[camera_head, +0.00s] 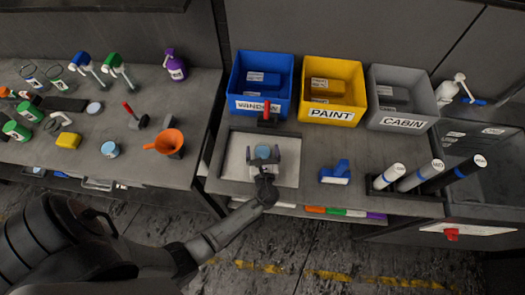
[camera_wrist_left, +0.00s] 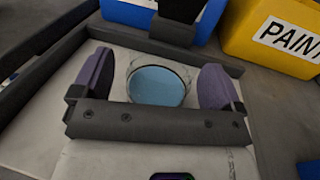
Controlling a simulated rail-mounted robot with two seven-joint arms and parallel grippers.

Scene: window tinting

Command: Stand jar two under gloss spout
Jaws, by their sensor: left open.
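A clear glass jar with light blue contents (camera_head: 263,152) stands upright on the pale board of the framed tray. It also shows in the left wrist view (camera_wrist_left: 158,84). My left gripper (camera_head: 263,160) is open, with one purple finger on each side of the jar; a gap shows at the right finger, while contact at the left is unclear. A red-handled dispenser (camera_head: 267,115) stands at the tray's back edge, just behind the jar; its dark body shows in the wrist view (camera_wrist_left: 178,22). I cannot read a gloss label or a jar number. My right gripper is out of view.
Blue (camera_head: 262,82), yellow (camera_head: 333,90) and grey (camera_head: 402,98) bins stand behind the tray. A blue squeegee-like tool (camera_head: 336,173) and several rolls (camera_head: 415,176) lie to the right. Another blue-filled jar (camera_head: 110,149) and an orange funnel (camera_head: 167,143) are on the left bench, across a gap.

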